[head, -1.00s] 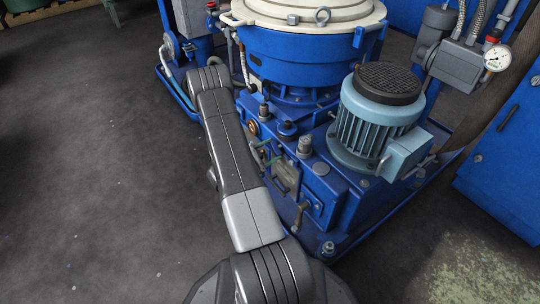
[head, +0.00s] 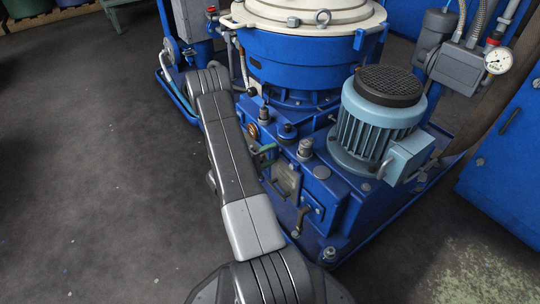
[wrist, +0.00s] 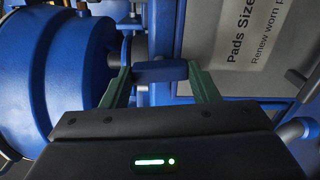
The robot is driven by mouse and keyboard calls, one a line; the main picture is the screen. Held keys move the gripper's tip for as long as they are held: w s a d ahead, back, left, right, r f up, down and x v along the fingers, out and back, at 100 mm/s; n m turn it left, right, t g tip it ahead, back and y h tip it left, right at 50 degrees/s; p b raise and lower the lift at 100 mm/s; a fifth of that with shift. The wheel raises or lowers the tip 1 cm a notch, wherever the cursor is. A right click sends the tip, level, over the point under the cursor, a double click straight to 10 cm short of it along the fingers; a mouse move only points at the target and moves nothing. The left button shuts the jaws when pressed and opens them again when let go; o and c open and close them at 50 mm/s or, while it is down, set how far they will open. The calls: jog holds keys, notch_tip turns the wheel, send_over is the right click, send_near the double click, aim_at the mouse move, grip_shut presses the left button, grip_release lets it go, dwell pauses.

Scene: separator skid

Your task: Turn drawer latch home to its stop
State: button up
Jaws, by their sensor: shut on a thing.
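In the wrist view, my gripper (wrist: 162,82) has its two green fingers closed on the sides of a short blue piece (wrist: 160,72), which looks like the drawer latch. The fingers touch it at both ends. The latch's pivot and its stop cannot be made out, so its angle is unclear. In the head view, my gripper (head: 264,150) shows only as a bit of green at the skid's blue front housing, partly behind my arm; the latch cannot be made out there.
A large blue round body (wrist: 75,75) is close left of the fingers in the wrist view. A lettered grey plate (wrist: 250,45) is at the right. In the head view, a motor (head: 378,118) stands right of my arm, and a bent handle (head: 301,218) is below. Open floor lies left.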

jog(key=shift+m, duration=0.6)
jog(key=o, duration=1)
jog(key=p+v, duration=0.3)
jog(key=v, duration=1.1)
jog(key=shift+p, duration=0.35)
jog(key=shift+d, duration=0.1)
jog(key=b+x, duration=0.3)
jog(key=x, duration=1)
jog(key=shift+w+d+b, duration=0.3)
jog(key=shift+b, duration=0.05)
jog(key=shift+s+a, duration=0.1)
jog(key=shift+a, duration=0.05)
